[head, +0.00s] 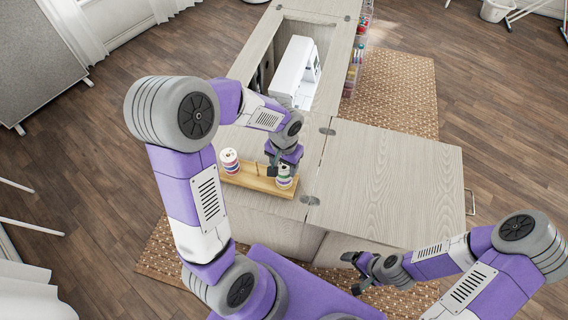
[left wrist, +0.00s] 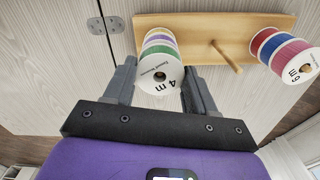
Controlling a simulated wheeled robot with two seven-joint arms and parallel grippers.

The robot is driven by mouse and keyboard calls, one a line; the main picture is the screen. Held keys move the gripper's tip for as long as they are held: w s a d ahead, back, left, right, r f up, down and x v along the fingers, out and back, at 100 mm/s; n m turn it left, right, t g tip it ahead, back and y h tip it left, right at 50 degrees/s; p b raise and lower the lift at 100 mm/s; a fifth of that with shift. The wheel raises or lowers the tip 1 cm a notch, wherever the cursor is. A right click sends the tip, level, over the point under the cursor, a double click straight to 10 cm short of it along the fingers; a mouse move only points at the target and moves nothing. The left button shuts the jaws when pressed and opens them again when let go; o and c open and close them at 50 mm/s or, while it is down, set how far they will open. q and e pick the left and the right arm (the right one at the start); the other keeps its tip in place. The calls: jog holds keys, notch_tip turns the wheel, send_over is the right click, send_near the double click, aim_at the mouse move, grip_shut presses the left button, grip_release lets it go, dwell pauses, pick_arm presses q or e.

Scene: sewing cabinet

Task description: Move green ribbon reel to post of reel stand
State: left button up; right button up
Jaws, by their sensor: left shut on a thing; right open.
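The wooden reel stand (head: 243,181) lies on the cabinet top, and its board shows in the left wrist view (left wrist: 205,24). My left gripper (head: 281,168) is at its right end, shut on the green ribbon reel (head: 284,182). In the left wrist view the reel (left wrist: 159,72) has a white "4 m" face, with green and purple bands behind it, between the fingers (left wrist: 161,84). Whether it touches the board is hidden. A bare post (left wrist: 227,56) stands in the middle of the board. My right gripper (head: 353,272) is open and empty, below the cabinet's front edge.
Red and blue reels (left wrist: 287,52) sit at the stand's other end, and they show in the head view (head: 230,162). A white sewing machine (head: 294,72) stands in the cabinet recess behind. The right-hand cabinet leaf (head: 392,185) is clear.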

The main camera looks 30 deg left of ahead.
pick_arm(q)
jog(key=o, duration=1.1)
notch_tip(320, 180, up, 8)
jog(key=shift+f+p, duration=0.2)
jog(key=shift+p, duration=0.85)
